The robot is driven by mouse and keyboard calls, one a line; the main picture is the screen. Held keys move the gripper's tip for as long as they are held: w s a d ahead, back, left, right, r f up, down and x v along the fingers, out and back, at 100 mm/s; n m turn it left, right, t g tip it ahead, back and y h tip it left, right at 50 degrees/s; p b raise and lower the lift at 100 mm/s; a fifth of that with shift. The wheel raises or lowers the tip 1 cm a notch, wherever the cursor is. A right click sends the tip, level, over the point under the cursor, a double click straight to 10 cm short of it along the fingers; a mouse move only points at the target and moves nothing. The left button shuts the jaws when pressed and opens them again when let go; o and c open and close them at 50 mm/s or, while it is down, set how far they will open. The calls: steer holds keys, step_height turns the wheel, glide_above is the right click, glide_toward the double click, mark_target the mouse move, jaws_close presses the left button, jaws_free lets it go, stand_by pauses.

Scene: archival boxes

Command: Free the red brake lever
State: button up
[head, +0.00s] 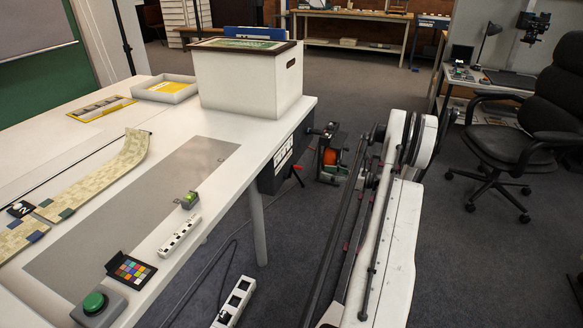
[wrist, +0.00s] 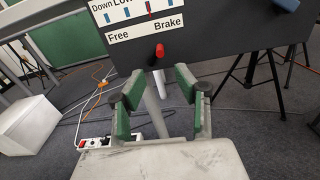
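The white table (head: 180,232) carries a large box (head: 245,80), a green button (head: 94,302) and a colour chart (head: 131,270). Cables and a power strip (wrist: 108,142) lie on the floor below the panel. A black chair (head: 545,110) stands at right.

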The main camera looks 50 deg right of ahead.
mark_target(297, 167)
steer(key=b+x, duration=0.3)
steer(key=x, duration=1)
steer(key=shift+w+f+b, duration=0.1)
steer(key=shift+f+b, duration=0.1)
steer(key=shift+b, duration=0.15)
steer(key=shift+c, duration=0.5)
jaws_close()
